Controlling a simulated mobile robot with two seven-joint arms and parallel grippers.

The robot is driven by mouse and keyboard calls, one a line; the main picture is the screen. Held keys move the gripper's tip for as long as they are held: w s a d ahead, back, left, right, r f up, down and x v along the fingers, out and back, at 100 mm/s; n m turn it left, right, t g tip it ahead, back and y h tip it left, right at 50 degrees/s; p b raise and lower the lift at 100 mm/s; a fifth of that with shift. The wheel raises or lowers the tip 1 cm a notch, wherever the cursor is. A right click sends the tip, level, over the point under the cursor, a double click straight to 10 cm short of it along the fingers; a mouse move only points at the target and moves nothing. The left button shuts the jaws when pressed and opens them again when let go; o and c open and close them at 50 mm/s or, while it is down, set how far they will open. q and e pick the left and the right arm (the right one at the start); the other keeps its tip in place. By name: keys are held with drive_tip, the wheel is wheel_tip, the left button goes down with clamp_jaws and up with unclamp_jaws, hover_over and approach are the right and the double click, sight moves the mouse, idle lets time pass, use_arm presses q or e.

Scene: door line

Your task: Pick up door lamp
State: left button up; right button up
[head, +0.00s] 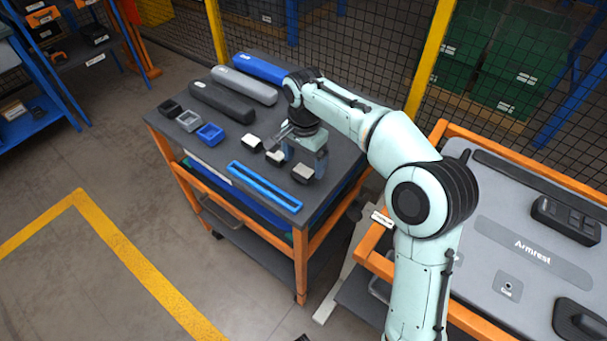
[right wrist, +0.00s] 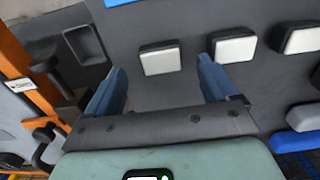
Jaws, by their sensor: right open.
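Several small dark blocks with white tops, which look like the door lamps, sit in a row on the grey cart top. The nearest lamp (head: 303,172) lies just by my right gripper (head: 306,160), which points down over the cart. In the right wrist view this lamp (right wrist: 160,60) appears between the lines of the two blue fingers of my right gripper (right wrist: 160,72). The gripper is open and empty; I cannot tell how far its tips are above the cart. Another lamp (right wrist: 235,46) is close to the right finger. My left gripper is out of view.
The cart top (head: 222,160) also holds a blue tray (head: 265,186), small open boxes (head: 210,134) and long armrest-like pieces (head: 245,85). A second cart with a grey panel (head: 490,225) stands at right. A mesh fence (head: 370,45) is behind. Floor at left is clear.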

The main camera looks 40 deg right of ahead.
sight(303, 170)
wheel_tip(303, 170, down, 4)
drive_tip(key=shift+f+b, duration=0.2)
drive_tip(key=shift+b, duration=0.15)
drive_tip(key=c, duration=1)
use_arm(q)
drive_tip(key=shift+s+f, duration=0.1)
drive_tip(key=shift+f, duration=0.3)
use_arm(e)
drive_tip(key=shift+c, duration=0.2)
drive_tip(key=shift+w+r, duration=0.1)
drive_tip(key=shift+r, duration=0.05)
use_arm(q)
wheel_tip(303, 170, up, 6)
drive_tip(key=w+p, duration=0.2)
drive_tip(key=p, duration=0.3)
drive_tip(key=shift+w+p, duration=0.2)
drive_tip(key=shift+p, duration=0.1)
use_arm(e)
wheel_tip(303, 170, up, 20)
